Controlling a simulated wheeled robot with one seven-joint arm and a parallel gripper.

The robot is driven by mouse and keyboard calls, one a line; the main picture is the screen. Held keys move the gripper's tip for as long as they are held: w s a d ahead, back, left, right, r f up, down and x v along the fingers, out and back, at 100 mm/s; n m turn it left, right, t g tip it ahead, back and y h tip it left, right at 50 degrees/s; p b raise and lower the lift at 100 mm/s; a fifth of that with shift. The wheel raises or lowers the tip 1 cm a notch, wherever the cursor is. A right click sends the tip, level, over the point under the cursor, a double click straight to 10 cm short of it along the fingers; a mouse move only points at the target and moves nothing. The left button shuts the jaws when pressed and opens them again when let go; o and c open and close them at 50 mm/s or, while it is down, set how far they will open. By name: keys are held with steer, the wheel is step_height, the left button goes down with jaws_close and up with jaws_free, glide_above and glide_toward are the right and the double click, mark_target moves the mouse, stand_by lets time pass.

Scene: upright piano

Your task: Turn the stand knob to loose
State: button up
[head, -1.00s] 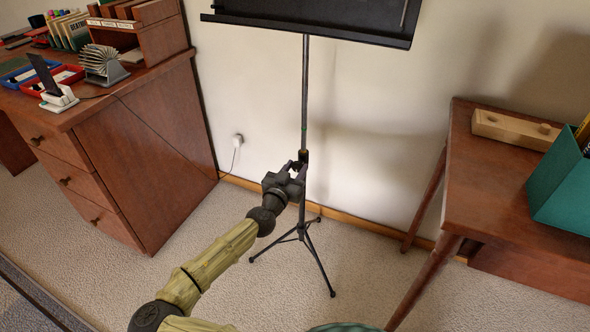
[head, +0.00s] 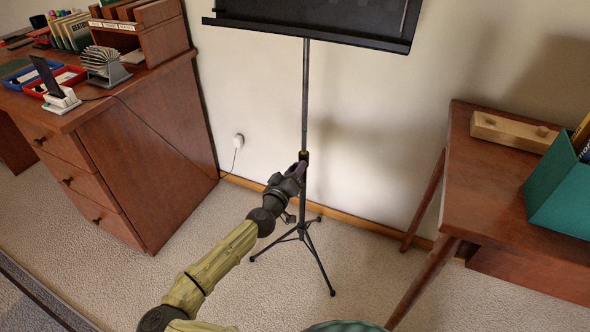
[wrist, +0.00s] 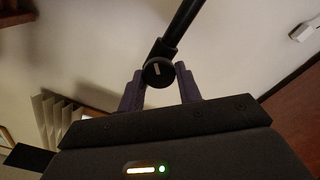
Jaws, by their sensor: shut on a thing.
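The music stand has a black desk (head: 310,30), a thin dark pole (head: 305,100) and tripod legs (head: 320,265) on the carpet. Its round black knob (wrist: 158,72), with a short pale line on its face, sits on the pole's collar in the wrist view. My gripper (head: 298,168) is at the collar from the front left. In the wrist view its two purple-grey fingers (wrist: 159,80) flank the knob and are shut on it. In the head view the gripper hides the knob. The line is nearly upright and slightly tilted; I see no loose or tight lettering.
A wooden desk (head: 150,170) with trays and files stands at the left. A wooden table (head: 480,190) with a teal box (head: 562,185) and a wooden block (head: 515,131) stands at the right. A wall plug (head: 238,141) with a cable is behind. Open carpet lies in front.

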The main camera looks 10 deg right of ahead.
steer(key=shift+a+n, duration=0.1)
steer(key=shift+n, duration=0.5)
steer(key=o, duration=0.9)
steer(key=b+v, duration=0.2)
steer(key=v, duration=1.5)
steer(key=shift+s+a+b, duration=0.1)
steer(key=shift+a+b, duration=0.05)
steer(key=shift+b, duration=0.15)
steer(key=shift+o, duration=0.4)
